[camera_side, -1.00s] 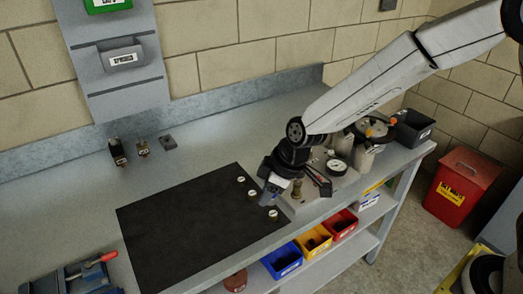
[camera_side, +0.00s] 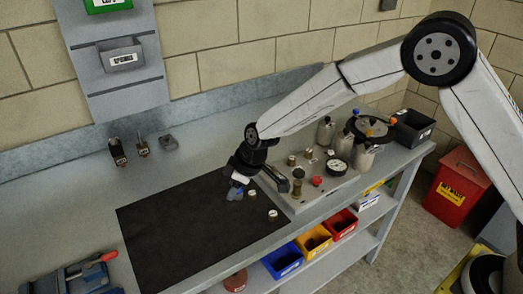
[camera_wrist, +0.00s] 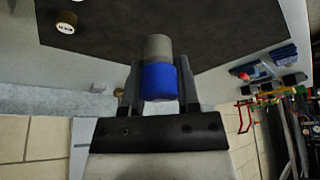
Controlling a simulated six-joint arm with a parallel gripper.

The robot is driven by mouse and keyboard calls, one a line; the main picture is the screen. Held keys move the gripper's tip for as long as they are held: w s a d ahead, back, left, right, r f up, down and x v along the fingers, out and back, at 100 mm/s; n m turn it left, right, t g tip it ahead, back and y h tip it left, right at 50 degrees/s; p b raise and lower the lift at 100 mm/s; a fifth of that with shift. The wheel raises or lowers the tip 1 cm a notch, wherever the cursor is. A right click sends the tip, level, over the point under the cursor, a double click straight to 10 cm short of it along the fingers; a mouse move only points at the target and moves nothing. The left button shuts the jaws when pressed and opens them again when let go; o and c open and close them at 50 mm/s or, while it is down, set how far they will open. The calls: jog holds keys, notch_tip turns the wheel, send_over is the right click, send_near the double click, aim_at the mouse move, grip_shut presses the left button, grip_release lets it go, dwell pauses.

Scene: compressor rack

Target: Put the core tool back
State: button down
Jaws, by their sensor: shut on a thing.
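The core tool, a short cylinder with a blue grip and a grey end, is held between the fingers of my gripper (camera_wrist: 152,95). The blue part (camera_wrist: 159,82) and the grey end show in the wrist view.
Brass caps (camera_side: 273,214) stand on the mat's right side. A metal manifold plate (camera_side: 315,190) with a gauge (camera_side: 337,167) and fittings stands right of the mat. Small parts (camera_side: 117,152) stand at the back left. The mat's left and middle are clear.

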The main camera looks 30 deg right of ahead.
send_over(221, 210)
jog(key=s+d, duration=0.1)
jog(key=s, duration=0.1)
jog(key=shift+w+f, duration=0.15)
jog(key=shift+f, duration=1.05)
jog(key=shift+w+f, duration=0.1)
jog(key=shift+f, duration=1.05)
jog(key=shift+f, duration=0.1)
jog(key=shift+w+f, duration=0.15)
jog(key=shift+w, duration=0.05)
jog(key=shift+f, duration=1.55)
jog(key=shift+f, duration=0.15)
jog(key=shift+c, duration=1.6)
grip_release()
